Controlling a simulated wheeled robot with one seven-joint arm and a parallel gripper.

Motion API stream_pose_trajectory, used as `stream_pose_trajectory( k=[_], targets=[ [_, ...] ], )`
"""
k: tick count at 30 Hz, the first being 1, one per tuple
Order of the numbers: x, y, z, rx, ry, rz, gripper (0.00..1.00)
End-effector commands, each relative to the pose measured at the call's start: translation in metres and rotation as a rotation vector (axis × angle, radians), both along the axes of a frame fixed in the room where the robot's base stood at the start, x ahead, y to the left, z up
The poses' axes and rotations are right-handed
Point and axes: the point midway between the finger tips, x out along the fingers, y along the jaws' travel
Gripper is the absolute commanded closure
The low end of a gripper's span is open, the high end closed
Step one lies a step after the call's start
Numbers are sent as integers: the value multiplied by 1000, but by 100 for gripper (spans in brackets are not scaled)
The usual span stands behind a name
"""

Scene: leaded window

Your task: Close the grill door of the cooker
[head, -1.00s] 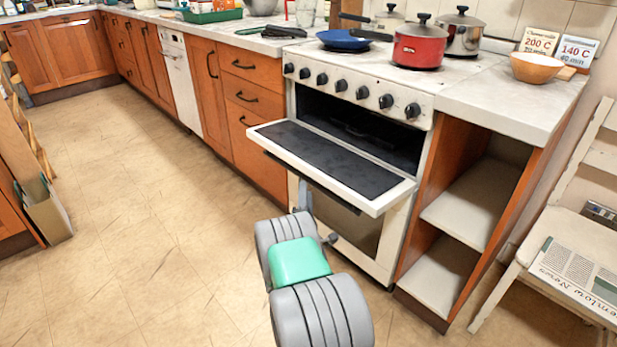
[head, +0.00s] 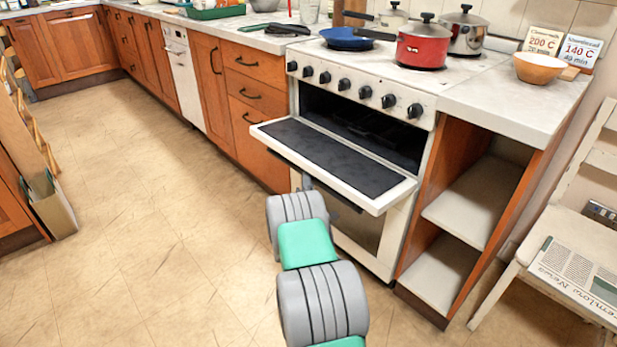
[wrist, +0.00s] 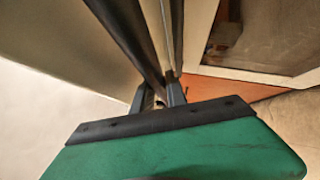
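The grill door (head: 330,155) of the white cooker (head: 385,240) is folded down and stands out nearly flat in front of the dark grill opening (head: 360,122). A dark handle bar runs beneath its front edge; a dark bar (wrist: 130,40) also crosses the wrist view. My gripper (wrist: 158,92) is below the door's front edge, and the arm partly hides it in the head view. Its two fingers show apart in the wrist view, close to the dark bar. I cannot tell whether they touch it.
A red pot (head: 422,47), a steel pot (head: 463,33) and a blue pan (head: 347,38) stand on the hob. Open shelves (head: 470,205) adjoin the cooker on the right, with a white chair (head: 575,250) beyond. The floor (head: 150,200) to the left is clear.

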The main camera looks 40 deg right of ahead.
Motion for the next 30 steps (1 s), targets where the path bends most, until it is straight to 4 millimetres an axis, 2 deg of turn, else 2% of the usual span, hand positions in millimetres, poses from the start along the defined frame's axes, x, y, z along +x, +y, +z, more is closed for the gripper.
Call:
stream_pose_trajectory(
  k=[1, 6, 30],
  targets=[
    [0, 0, 0, 0, 0, 0, 87],
    [0, 0, 0, 0, 0, 0, 100],
    [0, 0, 0, 0, 0, 0, 100]
  ],
)
